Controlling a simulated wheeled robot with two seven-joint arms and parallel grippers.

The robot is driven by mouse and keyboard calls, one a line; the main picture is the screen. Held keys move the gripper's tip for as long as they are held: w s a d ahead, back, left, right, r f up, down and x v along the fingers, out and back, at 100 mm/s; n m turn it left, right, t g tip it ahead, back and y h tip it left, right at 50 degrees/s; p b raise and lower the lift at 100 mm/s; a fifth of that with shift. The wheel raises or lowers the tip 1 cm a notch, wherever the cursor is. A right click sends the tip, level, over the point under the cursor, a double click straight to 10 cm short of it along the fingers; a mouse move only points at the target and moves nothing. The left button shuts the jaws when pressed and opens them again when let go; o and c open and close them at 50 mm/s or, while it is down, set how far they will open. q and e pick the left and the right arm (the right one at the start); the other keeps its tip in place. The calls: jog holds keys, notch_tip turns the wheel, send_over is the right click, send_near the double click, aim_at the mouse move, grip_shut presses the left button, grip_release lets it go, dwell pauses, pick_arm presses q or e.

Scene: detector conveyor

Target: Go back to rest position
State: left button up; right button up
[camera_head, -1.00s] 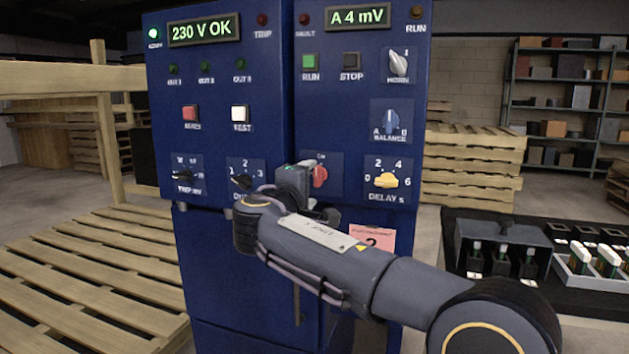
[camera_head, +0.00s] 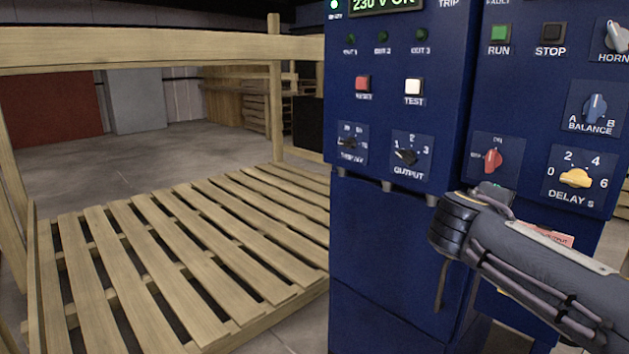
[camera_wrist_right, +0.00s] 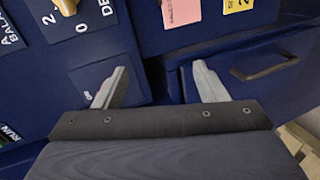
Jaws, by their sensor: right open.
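My right gripper shows in the right wrist view (camera_wrist_right: 160,88) with its two fingers spread wide and nothing between them. It is in front of the lower part of the blue cabinet (camera_head: 395,260), below the knob row. In the head view my right arm comes in from the lower right and its wrist hides the gripper's fingers. The red rotary switch (camera_head: 487,160) and the yellow DELAY knob (camera_head: 575,178) are above the arm, clear of it in the head view. My left gripper is not in view.
A slatted wooden pallet platform (camera_head: 180,260) lies left of the cabinet, with a wooden rail (camera_head: 150,45) above it. A pink tag hangs on the cabinet in the right wrist view (camera_wrist_right: 181,10). A cabinet handle (camera_wrist_right: 265,66) stands out near the right finger. Open floor lies behind the pallet.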

jog(key=s+d+f+m+g+y, duration=0.15)
jog(key=s+f+y, duration=0.25)
jog(key=s+f, duration=0.55)
jog(key=s+a+f+m+g+y, duration=0.1)
jog(key=s+a+f+m+y, duration=0.3)
jog(key=s+a+f, duration=0.45)
jog(key=s+a+f+m+g+y, duration=0.25)
jog(key=s+a+f+y, duration=0.4)
jog(key=s, duration=0.35)
notch_tip(320, 180, up, 31)
jog(key=a+t+p, duration=0.1)
jog(key=p, duration=3)
jog(key=shift+s+m, duration=0.3)
jog(key=shift+s, duration=0.05)
